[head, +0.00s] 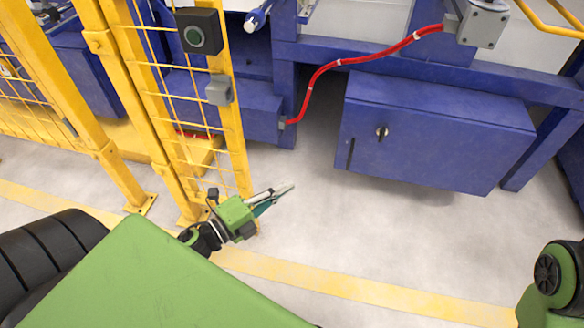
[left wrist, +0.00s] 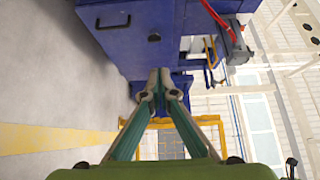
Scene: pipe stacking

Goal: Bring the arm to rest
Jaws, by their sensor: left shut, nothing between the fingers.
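My left gripper (head: 284,189) is in the middle of the head view, in front of the yellow fence post and above the grey floor. Its green body and teal fingers point to the right. In the left wrist view its fingertips (left wrist: 160,78) meet, so it is shut, with nothing between them. My right gripper is not in view; only a green and black part of my right side shows at the lower right edge of the head view.
A yellow mesh fence (head: 190,110) stands close to the left gripper. A blue cabinet (head: 430,140) and blue machine frame lie ahead, with a red cable (head: 322,72) hanging between parts. Grey floor (head: 330,215) is clear to the right. A yellow line (head: 370,292) crosses the floor.

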